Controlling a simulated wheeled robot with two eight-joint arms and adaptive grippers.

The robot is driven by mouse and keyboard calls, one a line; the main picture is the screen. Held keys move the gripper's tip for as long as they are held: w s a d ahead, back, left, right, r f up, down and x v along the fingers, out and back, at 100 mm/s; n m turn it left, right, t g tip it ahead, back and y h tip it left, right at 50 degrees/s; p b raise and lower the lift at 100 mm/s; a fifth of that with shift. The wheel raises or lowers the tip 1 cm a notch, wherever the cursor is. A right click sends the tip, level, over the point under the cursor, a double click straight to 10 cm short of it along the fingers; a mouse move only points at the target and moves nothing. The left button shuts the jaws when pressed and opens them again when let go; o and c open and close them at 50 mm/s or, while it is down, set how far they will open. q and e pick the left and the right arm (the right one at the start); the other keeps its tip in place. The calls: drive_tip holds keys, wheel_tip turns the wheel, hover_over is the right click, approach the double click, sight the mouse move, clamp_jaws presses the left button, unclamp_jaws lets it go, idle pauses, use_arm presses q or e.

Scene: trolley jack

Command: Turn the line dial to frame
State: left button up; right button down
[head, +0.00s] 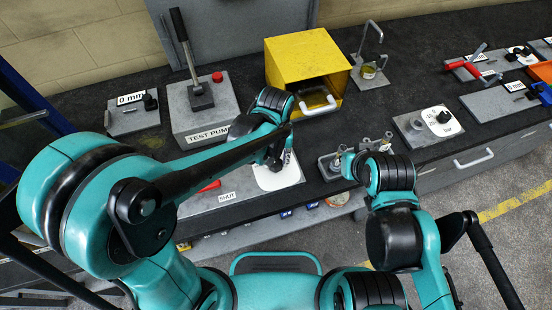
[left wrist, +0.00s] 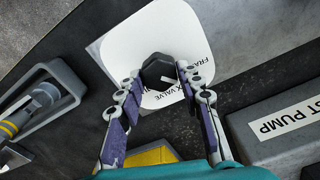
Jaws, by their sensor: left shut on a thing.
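The line dial is a black faceted knob (left wrist: 157,68) on a white rounded plate (left wrist: 172,25) in the left wrist view. My left gripper (left wrist: 159,78) is shut on the knob, one finger on each side. Printing reading "FRA" and "VALVE" shows beside the knob, partly covered by the right-hand finger. I cannot tell surely which label the knob points to. In the head view the white plate (head: 268,180) lies below my left gripper (head: 280,155), and my arm and fingers mostly hide the knob.
The test pump (head: 205,108) with its upright lever stands left of the plate. A yellow open box (head: 300,58) is behind it. A grey fixture with metal posts (head: 328,166) is close on the right. The bench's front edge is near the plate.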

use_arm(q)
drive_tip(key=shift+n, duration=1.6)
drive_tip(key=o, duration=1.2)
drive_tip(key=shift+c, duration=0.2)
drive_tip(key=shift+r, duration=0.1)
wheel_tip(320, 180, up, 12)
